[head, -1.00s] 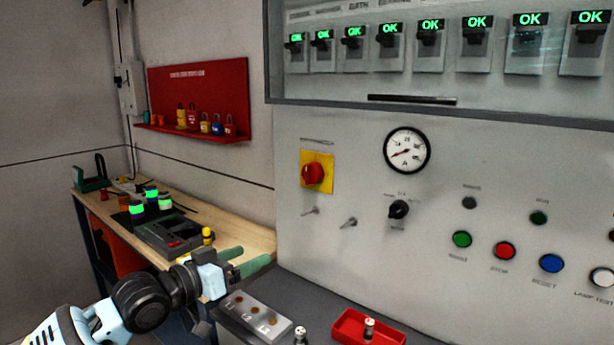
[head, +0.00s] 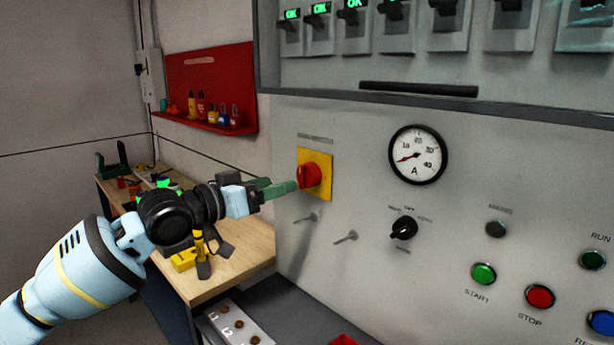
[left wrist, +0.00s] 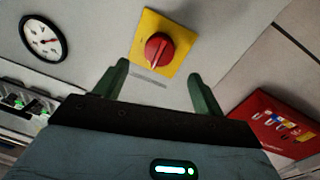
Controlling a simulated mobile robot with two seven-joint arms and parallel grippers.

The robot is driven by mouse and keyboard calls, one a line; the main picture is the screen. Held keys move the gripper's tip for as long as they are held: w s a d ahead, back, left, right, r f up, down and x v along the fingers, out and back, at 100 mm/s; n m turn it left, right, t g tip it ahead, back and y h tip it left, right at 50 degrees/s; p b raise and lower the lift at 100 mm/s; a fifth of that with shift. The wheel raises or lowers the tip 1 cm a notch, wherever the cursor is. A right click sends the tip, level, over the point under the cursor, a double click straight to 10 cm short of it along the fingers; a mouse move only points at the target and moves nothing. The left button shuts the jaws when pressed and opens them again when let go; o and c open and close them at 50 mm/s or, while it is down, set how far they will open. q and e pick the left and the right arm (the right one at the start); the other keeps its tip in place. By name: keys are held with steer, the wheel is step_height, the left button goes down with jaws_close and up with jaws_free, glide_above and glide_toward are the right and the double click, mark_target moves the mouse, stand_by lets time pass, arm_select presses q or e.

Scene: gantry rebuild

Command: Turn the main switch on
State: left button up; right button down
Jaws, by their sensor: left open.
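The main switch is a red rotary knob (head: 310,176) on a yellow square plate (head: 326,187) on the grey panel front. In the left wrist view the red knob (left wrist: 158,50) and yellow plate (left wrist: 145,36) are ahead of the fingers, with the knob's grip ridge slanted. My left gripper (head: 283,187) points at the knob from the left, its green fingertips close to it in the head view. The left wrist view shows the two fingers (left wrist: 158,82) apart, with nothing between them. I cannot tell whether a fingertip touches the knob. My right gripper is not in view.
Right of the switch are a round gauge (head: 417,155), a black selector (head: 404,228), and green start (head: 484,273) and red stop (head: 540,296) buttons. Two small keys or levers (head: 345,237) stick out below. A wooden bench (head: 245,245) and red padlock board (head: 212,85) are at the left.

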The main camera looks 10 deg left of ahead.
mark_target(300, 178)
arm_select(q)
steer(key=x, duration=0.7)
steer(key=shift+w+d, duration=0.25)
steer(key=shift+w, duration=0.05)
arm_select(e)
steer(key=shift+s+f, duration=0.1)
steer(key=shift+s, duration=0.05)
arm_select(q)
steer(key=c, duration=1)
steer(key=shift+o, duration=0.2)
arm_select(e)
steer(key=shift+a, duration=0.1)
